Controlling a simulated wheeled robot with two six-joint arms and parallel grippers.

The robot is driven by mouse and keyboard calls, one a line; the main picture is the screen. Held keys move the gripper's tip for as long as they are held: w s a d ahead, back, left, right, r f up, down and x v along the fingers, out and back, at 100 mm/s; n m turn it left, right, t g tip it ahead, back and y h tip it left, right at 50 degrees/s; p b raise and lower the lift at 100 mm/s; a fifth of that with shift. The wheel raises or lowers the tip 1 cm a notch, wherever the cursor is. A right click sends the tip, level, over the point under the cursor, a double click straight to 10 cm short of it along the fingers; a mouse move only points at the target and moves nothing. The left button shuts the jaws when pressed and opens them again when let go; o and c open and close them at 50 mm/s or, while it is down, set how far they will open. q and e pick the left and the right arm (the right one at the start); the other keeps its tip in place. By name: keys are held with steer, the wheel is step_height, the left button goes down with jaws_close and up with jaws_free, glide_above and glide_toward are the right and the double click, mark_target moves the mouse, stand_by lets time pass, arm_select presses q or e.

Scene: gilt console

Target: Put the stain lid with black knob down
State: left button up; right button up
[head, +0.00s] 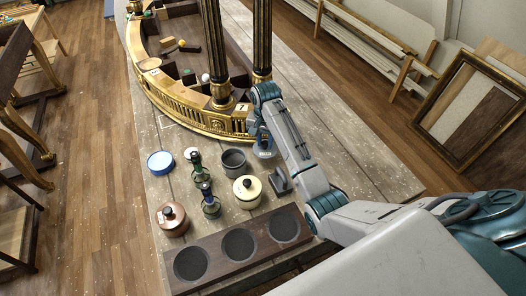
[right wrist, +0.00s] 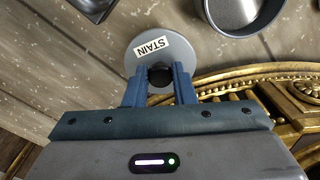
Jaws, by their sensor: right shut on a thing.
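The stain lid is a flat grey disc (right wrist: 157,50) with a white "STAIN" label and a black knob (right wrist: 160,75). My right gripper (right wrist: 159,84) is shut on the knob, with one blue finger on each side. In the head view the lid (head: 265,153) is under my right gripper (head: 262,141), between the gilt console and the small pots. I cannot tell whether the lid touches the table or hangs just above it. An open grey pot (head: 233,160) stands close to its left. It also shows in the right wrist view (right wrist: 211,14). My left gripper is not in view.
A dark wooden board (head: 212,251) with three round recesses lies in front. A copper pot (head: 171,221), a cream pot (head: 247,192), green bottles (head: 209,205), a blue-rimmed tin (head: 160,163) and a grey metal block (head: 280,183) stand nearby. The gilt console (head: 205,122) rises behind. Bare planks (head: 340,150) lie right.

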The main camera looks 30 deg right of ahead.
mark_target(265, 149)
steer(key=shift+s+f, duration=0.4)
steer(key=shift+f, duration=0.15)
steer(key=f+p, duration=0.1)
steer(key=f, duration=0.2)
steer(key=shift+w+f+p, duration=0.2)
steer(key=shift+f+p, duration=0.15)
steer(key=shift+w+f, duration=0.1)
steer(key=shift+f, duration=0.4)
steer(key=o, duration=1)
steer(key=shift+f, duration=0.1)
steer(key=shift+c, duration=0.2)
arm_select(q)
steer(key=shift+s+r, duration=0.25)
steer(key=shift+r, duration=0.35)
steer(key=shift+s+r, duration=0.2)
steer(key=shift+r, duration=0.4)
